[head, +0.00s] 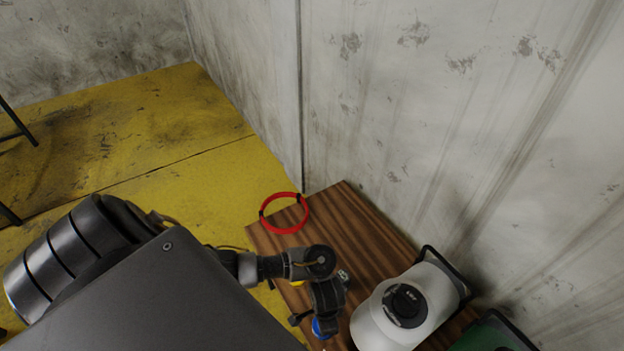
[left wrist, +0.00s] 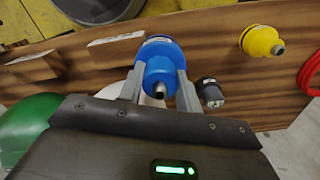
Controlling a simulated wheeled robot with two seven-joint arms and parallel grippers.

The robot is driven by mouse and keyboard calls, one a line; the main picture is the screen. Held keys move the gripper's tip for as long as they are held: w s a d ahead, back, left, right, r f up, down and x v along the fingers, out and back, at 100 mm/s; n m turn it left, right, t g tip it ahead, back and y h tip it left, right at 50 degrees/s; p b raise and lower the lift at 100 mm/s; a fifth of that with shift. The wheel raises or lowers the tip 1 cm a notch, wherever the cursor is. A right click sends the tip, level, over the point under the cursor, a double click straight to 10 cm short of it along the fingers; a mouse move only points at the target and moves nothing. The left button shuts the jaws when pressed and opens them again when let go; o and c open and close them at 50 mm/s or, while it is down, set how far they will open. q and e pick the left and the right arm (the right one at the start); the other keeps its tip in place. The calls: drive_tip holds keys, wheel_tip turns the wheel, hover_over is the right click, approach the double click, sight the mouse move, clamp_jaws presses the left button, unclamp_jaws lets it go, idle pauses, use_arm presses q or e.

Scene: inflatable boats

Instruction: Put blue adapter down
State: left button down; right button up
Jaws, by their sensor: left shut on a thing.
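The blue adapter (left wrist: 158,52) is between the two fingers of my left gripper (left wrist: 158,88) in the left wrist view, with its grey metal nozzle facing the camera. The gripper is shut on it. In the head view, the blue adapter (head: 317,328) shows only as a small blue patch below my left gripper (head: 322,318), over the wooden table (head: 345,215). I cannot tell whether the adapter touches the tabletop. My right gripper is in neither view.
A yellow adapter (left wrist: 262,41) and a small black fitting (left wrist: 210,92) are beside the blue one. A red ring (head: 264,224) lies at the table's far corner. A white canister (head: 368,325) and a green container (head: 490,337) stand right of my gripper.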

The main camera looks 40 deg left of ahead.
use_arm(q)
drive_tip(key=w+a+f+b, duration=0.7)
drive_tip(key=a+f+b, duration=0.1)
drive_tip(key=a, duration=0.2)
drive_tip(key=shift+f, duration=0.3)
drive_tip(key=f, duration=0.1)
drive_tip(key=f+b, duration=0.2)
drive_tip(key=shift+w+a+f, duration=0.15)
drive_tip(key=shift+a, duration=0.15)
drive_tip(key=shift+f, duration=0.35)
drive_tip(key=shift+f, duration=0.15)
drive_tip(key=c, duration=1)
unclamp_jaws()
drive_tip(key=shift+o, duration=0.2)
